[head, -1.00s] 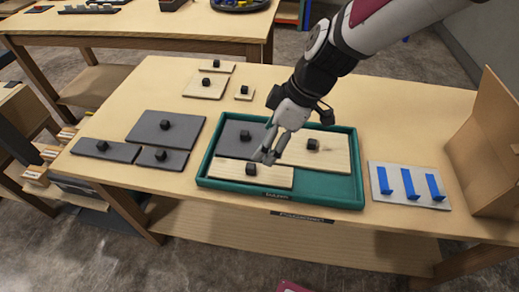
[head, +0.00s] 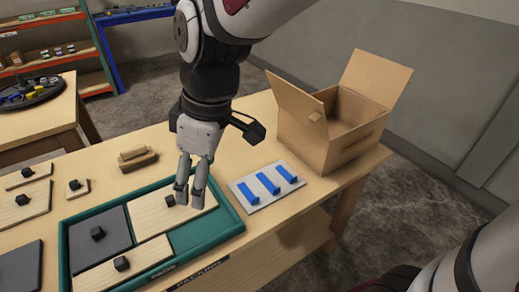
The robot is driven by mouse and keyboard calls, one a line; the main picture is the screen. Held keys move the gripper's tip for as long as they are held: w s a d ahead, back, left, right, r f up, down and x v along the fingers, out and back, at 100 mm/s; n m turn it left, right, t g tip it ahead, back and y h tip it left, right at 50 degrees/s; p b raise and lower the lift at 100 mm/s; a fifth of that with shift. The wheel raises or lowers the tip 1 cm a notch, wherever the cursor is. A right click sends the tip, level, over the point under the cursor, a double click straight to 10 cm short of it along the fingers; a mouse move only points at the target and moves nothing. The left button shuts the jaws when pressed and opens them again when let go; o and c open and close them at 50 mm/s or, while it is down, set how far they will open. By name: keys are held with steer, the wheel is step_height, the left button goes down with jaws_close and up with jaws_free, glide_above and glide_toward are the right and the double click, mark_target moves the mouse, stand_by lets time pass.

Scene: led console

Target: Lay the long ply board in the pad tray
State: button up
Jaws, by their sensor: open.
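The green pad tray (head: 226,210) lies on the wooden table. A long ply board (head: 150,255) with a black knob lies flat in its front left part. A grey board (head: 112,222) lies behind it, and a wider ply board (head: 150,218) lies to the right. Bare green floor shows at the tray's front right. My gripper (head: 190,203) points down over the wider ply board, right of its knob. Its fingers are apart with nothing between them. I cannot tell how far above the board they are.
Smaller ply boards (head: 26,177) and a grey board (head: 20,268) lie left of the tray. Wooden blocks (head: 138,160) sit behind it. A light plate with blue strips (head: 245,194) lies to the right, then an open cardboard box (head: 318,143).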

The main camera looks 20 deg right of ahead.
steer(key=s+d+r+m+t+h, duration=0.1)
steer(key=s+d+m, duration=0.5)
steer(key=d, duration=0.2)
steer(key=s+d+r+m+h, duration=0.1)
steer(key=s+d+r+m, duration=0.1)
steer(key=s+d+m, duration=0.4)
steer(key=s+d, duration=0.1)
steer(key=d, duration=0.1)
steer(key=shift+s+d+r+m+t, duration=0.2)
steer(key=shift+d+r+m+t, duration=0.1)
steer(key=shift+t, duration=0.1)
steer(key=shift+t, duration=0.5)
step_height(320, 180, up, 5)
steer(key=p, duration=0.3)
steer(key=shift+s+f+p, duration=0.1)
steer(key=shift+f+p, duration=0.05)
steer(key=shift+p, duration=0.2)
